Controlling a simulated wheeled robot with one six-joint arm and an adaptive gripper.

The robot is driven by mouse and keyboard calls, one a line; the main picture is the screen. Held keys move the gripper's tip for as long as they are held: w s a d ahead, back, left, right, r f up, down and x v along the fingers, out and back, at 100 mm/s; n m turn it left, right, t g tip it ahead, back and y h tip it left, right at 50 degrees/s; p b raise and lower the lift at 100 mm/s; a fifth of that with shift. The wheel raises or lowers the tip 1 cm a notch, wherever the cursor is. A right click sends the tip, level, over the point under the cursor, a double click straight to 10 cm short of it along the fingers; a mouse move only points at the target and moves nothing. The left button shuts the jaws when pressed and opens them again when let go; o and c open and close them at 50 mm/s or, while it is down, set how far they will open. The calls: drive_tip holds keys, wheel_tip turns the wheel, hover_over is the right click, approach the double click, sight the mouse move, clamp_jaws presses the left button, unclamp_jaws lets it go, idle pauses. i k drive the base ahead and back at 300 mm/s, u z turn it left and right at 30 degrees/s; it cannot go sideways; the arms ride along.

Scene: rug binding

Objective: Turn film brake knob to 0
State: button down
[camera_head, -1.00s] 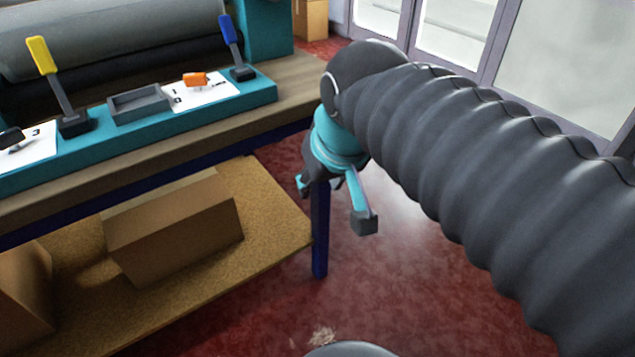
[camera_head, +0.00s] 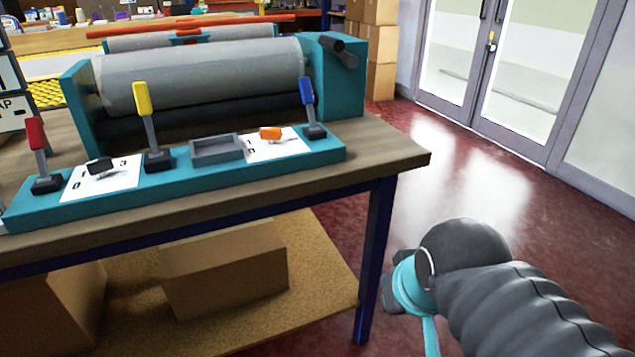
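Two knobs sit on white dial plates on the teal control panel of a roller machine. A black knob (camera_head: 100,165) is on the left plate (camera_head: 75,187). An orange knob (camera_head: 270,133) is on the right plate (camera_head: 292,146). The dial marks are small, and I cannot read which knob is the film brake or its exact setting. My gripper (camera_head: 412,318) is at the lower right, over the floor beside the table's right leg, well away from both knobs. It is empty; its fingers are spread, with one running out of the bottom edge.
Red (camera_head: 38,150), yellow (camera_head: 146,112) and blue (camera_head: 308,98) levers stand up beside the knobs. A grey tray (camera_head: 217,150) lies between the plates. The wooden table (camera_head: 400,155) has boxes on a shelf below. The floor to the right is clear.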

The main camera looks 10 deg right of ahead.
sight(270, 134)
drive_tip(key=z, duration=2.1)
drive_tip(key=k, duration=1.65)
drive_tip(key=u, duration=0.4)
